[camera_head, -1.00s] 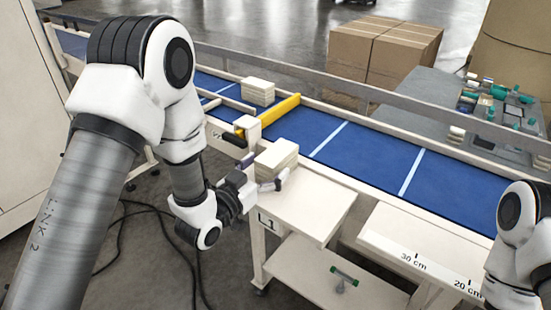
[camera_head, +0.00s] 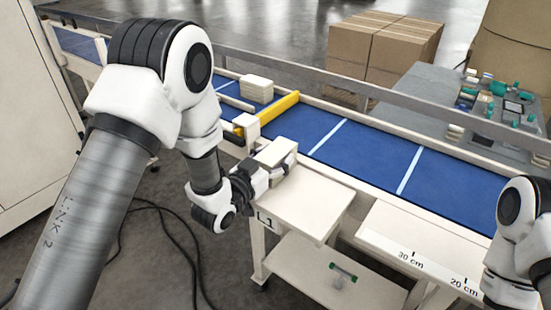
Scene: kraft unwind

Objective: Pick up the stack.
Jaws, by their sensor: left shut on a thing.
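A cream-coloured stack (camera_head: 278,151) of flat pieces is at the back left end of the small white side table marked L1 (camera_head: 307,205), beside the conveyor. My left gripper (camera_head: 274,170) is shut on this stack from its near left side, with its fingers at the stack's sides. I cannot tell whether the stack touches the table. A second similar stack (camera_head: 257,88) lies on the blue belt behind the yellow bar. My right arm shows at the right edge, but its gripper is out of view.
A yellow bar (camera_head: 272,112) crosses the blue conveyor belt (camera_head: 370,155). A ledge with centimetre marks (camera_head: 410,255) is at the front right. A green-handled item (camera_head: 343,270) lies on the lower shelf. Cardboard boxes (camera_head: 385,48) stand behind.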

